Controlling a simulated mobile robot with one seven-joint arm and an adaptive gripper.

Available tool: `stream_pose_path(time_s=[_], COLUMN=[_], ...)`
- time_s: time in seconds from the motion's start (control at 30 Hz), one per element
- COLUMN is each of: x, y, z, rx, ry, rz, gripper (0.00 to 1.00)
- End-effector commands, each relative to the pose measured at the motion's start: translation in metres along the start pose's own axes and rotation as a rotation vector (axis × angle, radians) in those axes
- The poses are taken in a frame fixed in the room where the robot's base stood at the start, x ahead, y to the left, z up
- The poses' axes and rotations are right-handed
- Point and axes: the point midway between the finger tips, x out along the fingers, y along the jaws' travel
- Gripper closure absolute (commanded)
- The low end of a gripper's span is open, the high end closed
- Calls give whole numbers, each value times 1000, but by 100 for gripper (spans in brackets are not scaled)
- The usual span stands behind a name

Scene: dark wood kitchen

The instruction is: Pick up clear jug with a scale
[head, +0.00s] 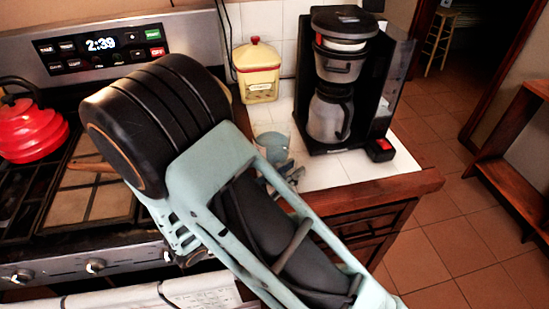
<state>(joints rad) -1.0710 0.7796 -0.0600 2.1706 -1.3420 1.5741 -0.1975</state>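A clear, see-through jug (272,130) appears to stand on the white tiled counter, left of the coffee maker. Only its upper part shows clearly, and no scale markings can be made out. My arm crosses the middle of the picture and hides much of the area below the jug. Small teal and grey parts of my gripper (277,163) show just beyond the arm, at or very near the jug. The fingertips are not clear, so I cannot tell whether they touch the jug or are open or shut.
A coffee maker (343,85) stands right of the jug. A yellow lidded canister (257,72) stands behind it by the wall. A stove (60,205) with a red kettle (32,132) is at left. The counter's wooden edge (385,192) is at right, with open tiled floor beyond.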

Motion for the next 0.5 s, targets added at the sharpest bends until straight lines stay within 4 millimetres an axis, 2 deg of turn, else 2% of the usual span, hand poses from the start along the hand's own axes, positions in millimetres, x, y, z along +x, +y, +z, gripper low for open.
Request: stream_pose_path(time_s=[0.13, 0.4, 0.5], x=[16, 19, 18], y=[0, 0, 0], z=[0, 0, 0], rx=[0, 1, 1], ry=[0, 1, 1], rz=[0, 1, 1], gripper=[83, 83, 94])
